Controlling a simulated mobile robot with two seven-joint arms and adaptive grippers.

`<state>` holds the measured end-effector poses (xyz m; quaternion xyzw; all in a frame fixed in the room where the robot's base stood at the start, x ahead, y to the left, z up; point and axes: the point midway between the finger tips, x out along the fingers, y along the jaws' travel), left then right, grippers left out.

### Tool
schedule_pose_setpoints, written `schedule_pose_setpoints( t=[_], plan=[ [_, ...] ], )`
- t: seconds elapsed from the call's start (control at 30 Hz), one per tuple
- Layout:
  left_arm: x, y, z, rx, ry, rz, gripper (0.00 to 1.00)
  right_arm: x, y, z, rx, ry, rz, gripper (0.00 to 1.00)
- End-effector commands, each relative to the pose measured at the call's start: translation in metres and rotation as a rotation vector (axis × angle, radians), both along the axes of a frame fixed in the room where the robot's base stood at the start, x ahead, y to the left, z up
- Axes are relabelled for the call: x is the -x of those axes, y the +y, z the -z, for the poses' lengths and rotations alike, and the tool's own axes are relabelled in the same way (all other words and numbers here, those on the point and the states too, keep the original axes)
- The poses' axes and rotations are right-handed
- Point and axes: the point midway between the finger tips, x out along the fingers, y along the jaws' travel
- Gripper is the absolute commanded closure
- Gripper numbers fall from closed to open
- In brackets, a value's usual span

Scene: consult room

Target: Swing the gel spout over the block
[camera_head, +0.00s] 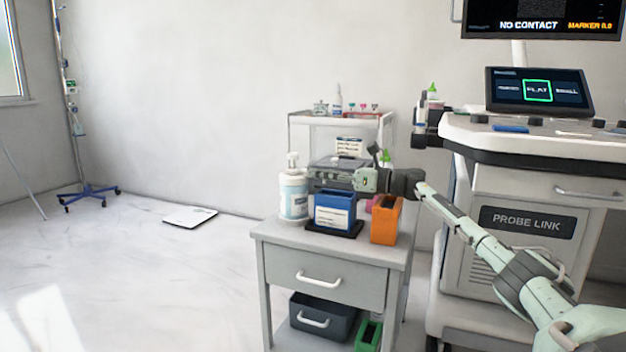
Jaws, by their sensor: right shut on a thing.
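A white gel bottle (293,195) with a pump spout (292,158) stands upright at the left of the small grey cart's top. Just right of it, a blue block (335,211) with a white label sits on a dark tray (347,233). My right gripper (362,180) is above the cart, behind and right of the blue block and apart from the bottle's spout. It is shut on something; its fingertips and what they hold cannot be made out. My left gripper is out of view.
An orange box (385,224) stands at the right of the cart top (272,232), below my right wrist. A grey device (335,172) and a shelf with small bottles (335,118) are behind. The ultrasound machine (540,215) stands at right. The floor at left is mostly clear.

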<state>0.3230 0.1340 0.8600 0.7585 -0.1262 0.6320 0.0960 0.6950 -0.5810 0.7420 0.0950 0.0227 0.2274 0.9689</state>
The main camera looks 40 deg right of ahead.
Motion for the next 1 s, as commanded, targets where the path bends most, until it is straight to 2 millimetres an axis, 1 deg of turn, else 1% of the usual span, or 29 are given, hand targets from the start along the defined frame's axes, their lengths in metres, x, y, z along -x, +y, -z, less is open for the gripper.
schedule_pose_setpoints(
  t=[0.03, 0.37, 0.4, 0.53, 0.57, 0.87, 0.97, 1.0],
  plan=[
    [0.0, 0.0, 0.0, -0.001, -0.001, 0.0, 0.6, 0.0, -0.004, -0.002, -0.004, -0.003, 0.011, 1.0],
    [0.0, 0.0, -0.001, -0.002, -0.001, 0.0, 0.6, 0.0, -0.004, -0.002, -0.003, -0.003, 0.01, 1.0],
    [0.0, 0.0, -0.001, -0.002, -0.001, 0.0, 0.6, 0.0, -0.004, -0.002, -0.004, -0.003, 0.009, 0.91],
    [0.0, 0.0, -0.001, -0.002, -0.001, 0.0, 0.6, 0.0, -0.003, -0.002, -0.002, -0.003, 0.008, 0.75],
    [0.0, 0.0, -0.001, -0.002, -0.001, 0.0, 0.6, 0.0, -0.003, -0.002, -0.003, -0.003, 0.007, 0.72],
    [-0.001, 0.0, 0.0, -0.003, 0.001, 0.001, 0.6, 0.0, -0.001, -0.003, -0.001, -0.002, 0.003, 0.72],
    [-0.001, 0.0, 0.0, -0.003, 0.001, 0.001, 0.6, 0.0, -0.001, -0.012, 0.001, -0.005, 0.002, 0.72],
    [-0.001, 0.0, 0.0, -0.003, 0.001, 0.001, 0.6, 0.0, -0.001, -0.018, 0.001, -0.006, 0.001, 0.72]
  ],
)
